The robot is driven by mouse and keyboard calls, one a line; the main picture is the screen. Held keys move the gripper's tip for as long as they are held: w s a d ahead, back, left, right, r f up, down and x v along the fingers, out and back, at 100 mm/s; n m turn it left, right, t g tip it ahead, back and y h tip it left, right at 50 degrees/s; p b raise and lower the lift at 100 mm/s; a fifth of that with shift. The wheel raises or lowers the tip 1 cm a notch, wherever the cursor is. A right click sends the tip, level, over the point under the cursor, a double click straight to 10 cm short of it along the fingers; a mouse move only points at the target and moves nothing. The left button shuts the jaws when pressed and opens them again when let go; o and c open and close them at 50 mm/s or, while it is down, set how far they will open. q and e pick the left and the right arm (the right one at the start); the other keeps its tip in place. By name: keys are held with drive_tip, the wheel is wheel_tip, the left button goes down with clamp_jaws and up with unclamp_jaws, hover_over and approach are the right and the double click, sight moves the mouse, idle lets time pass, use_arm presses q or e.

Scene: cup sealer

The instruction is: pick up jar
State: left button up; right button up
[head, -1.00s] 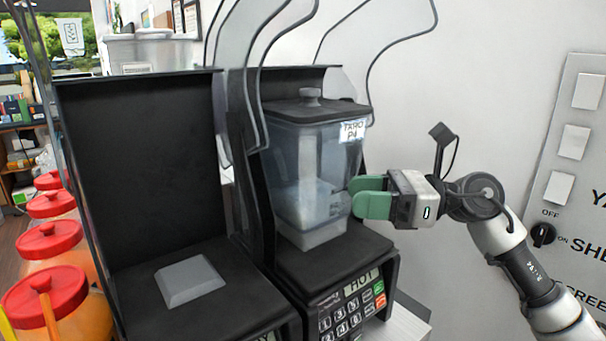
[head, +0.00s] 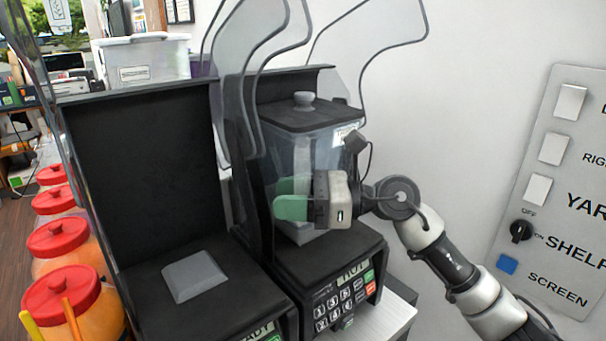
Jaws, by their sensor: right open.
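The jar (head: 320,118) is a clear blender jar with a dark lid and grey knob. It stands upright on the right-hand black machine (head: 330,252), and its white label is partly covered by my arm. My right gripper (head: 288,198) has green fingers and is open at the jar's lower front. The gripper hides part of the jar's lower side. I cannot tell whether the fingers touch the jar or span its handle. My left gripper is not in view.
An empty black machine with a grey base block (head: 193,276) stands at left. Clear raised covers (head: 335,45) curve above the jar. Red-lidded orange containers (head: 62,292) line the left side. A switch panel (head: 560,190) is on the right wall.

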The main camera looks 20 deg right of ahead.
drive_tip(key=shift+d, duration=0.15)
drive_tip(key=shift+c, duration=0.8)
clamp_jaws()
idle(0.3)
drive_tip(key=shift+r, duration=0.2)
